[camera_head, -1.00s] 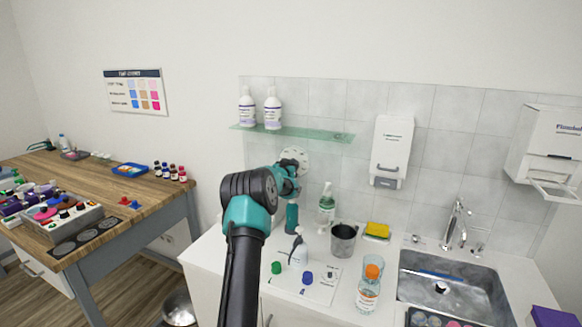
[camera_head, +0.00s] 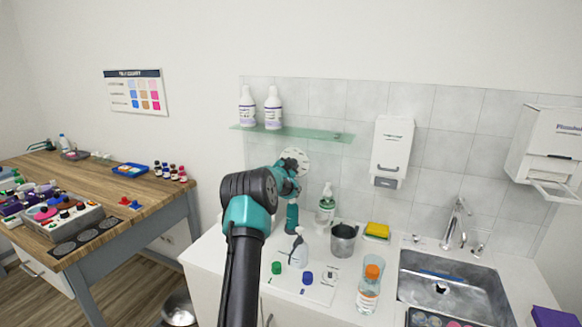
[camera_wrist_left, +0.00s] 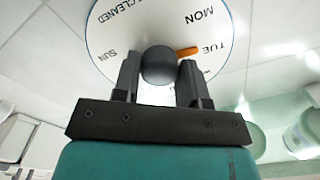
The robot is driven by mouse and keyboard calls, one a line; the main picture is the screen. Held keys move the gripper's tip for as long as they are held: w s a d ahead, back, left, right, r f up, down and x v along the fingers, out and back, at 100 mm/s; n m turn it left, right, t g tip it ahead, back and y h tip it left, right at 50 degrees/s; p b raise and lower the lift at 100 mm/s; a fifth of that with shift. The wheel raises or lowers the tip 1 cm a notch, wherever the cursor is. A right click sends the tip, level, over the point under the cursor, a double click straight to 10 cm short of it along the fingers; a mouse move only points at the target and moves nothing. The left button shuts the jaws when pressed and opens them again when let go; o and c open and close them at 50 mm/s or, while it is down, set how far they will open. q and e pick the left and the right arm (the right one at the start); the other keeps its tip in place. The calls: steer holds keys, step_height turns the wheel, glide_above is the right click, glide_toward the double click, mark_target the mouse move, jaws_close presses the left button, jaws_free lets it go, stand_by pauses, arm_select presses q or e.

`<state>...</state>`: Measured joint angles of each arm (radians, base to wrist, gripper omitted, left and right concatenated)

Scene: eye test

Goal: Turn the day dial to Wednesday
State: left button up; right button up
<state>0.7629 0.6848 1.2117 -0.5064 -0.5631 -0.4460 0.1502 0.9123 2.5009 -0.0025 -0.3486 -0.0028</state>
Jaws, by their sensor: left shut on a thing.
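The day dial (camera_head: 297,155) is a round white disc on the tiled wall, partly hidden behind my left arm in the head view. In the left wrist view the dial (camera_wrist_left: 112,32) fills the top, with SUN, MON, TUE and part of the word CLEANED readable. Its dark round knob (camera_wrist_left: 159,64) has an orange pointer (camera_wrist_left: 188,51) that points at TUE. My left gripper (camera_wrist_left: 157,78) is shut on the knob, one finger on each side. The Wednesday label cannot be read. My right gripper is not in view.
A glass shelf (camera_head: 300,134) with two white bottles is above the dial. A pump bottle (camera_head: 326,205), a metal cup (camera_head: 343,240) and a spray bottle (camera_head: 299,250) stand on the counter below. A white dispenser (camera_head: 391,150) hangs to the right.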

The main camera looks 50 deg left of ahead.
arm_select(q)
steer(key=shift+m, duration=4.3)
steer(key=o, duration=0.9)
steer(key=shift+s+r, duration=0.1)
steer(key=v, duration=1.7)
steer(key=shift+s, duration=0.1)
